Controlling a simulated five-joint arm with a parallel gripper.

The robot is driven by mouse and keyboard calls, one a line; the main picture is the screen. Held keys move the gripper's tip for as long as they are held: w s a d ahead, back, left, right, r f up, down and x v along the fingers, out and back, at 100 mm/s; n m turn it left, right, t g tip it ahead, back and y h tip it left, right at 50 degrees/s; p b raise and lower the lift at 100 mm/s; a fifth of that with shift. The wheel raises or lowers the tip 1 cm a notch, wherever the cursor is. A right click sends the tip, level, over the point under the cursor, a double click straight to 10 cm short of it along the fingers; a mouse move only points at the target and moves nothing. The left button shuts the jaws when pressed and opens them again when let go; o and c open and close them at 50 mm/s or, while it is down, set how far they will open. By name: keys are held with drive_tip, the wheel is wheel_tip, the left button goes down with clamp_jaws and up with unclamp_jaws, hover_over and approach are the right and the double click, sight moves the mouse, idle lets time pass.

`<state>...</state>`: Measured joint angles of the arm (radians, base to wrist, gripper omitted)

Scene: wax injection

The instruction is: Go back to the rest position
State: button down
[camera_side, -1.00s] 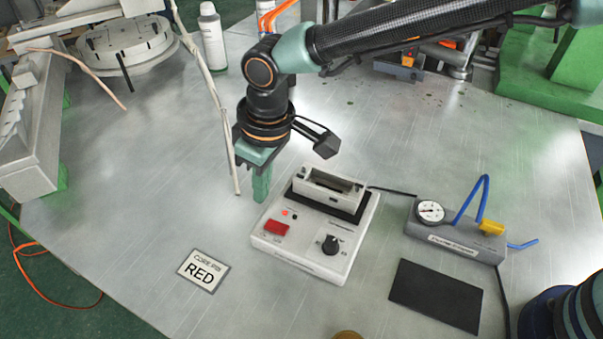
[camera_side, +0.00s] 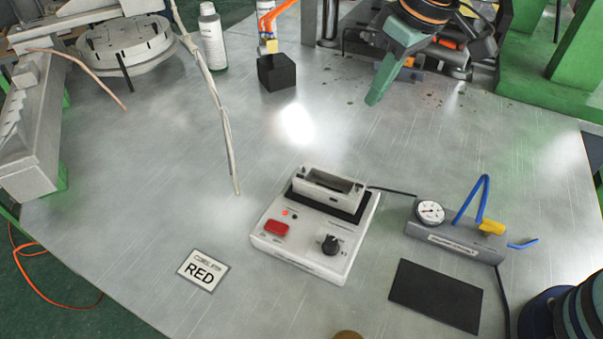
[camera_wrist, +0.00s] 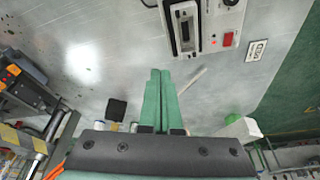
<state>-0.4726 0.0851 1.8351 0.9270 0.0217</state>
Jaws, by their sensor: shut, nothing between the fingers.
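My gripper (camera_side: 378,92) is at the top of the side view, raised over the back right of the table. Its green fingers are together and hold nothing. The wrist view shows the same fingers (camera_wrist: 160,80) side by side, pointing towards the white machine. The white injection machine (camera_side: 311,243) with a red button, a black knob and a slot on top stands mid-table, well apart from my gripper. It also shows at the top of the wrist view (camera_wrist: 215,43). Most of my arm is out of the side view.
A card marked RED (camera_side: 202,271), a black mat (camera_side: 436,295) and a gauge block with a blue hose (camera_side: 455,241) lie around the machine. A black block (camera_side: 276,73) and a white bottle (camera_side: 212,37) stand at the back. The table's centre is clear.

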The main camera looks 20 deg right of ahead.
drive_tip(key=s+d+m+t, duration=0.1)
drive_tip(key=s+d, duration=0.2)
drive_tip(key=d, duration=0.3)
drive_tip(key=s+d+r+m+h, duration=0.1)
drive_tip(key=s+d+m, duration=0.1)
drive_tip(key=s+d, duration=0.2)
drive_tip(key=s+d+m+t, duration=0.1)
drive_tip(key=s+d+m, duration=0.1)
drive_tip(key=d, duration=0.8)
drive_tip(key=shift+s+r+t+h, duration=0.3)
drive_tip(key=shift+s, duration=0.55)
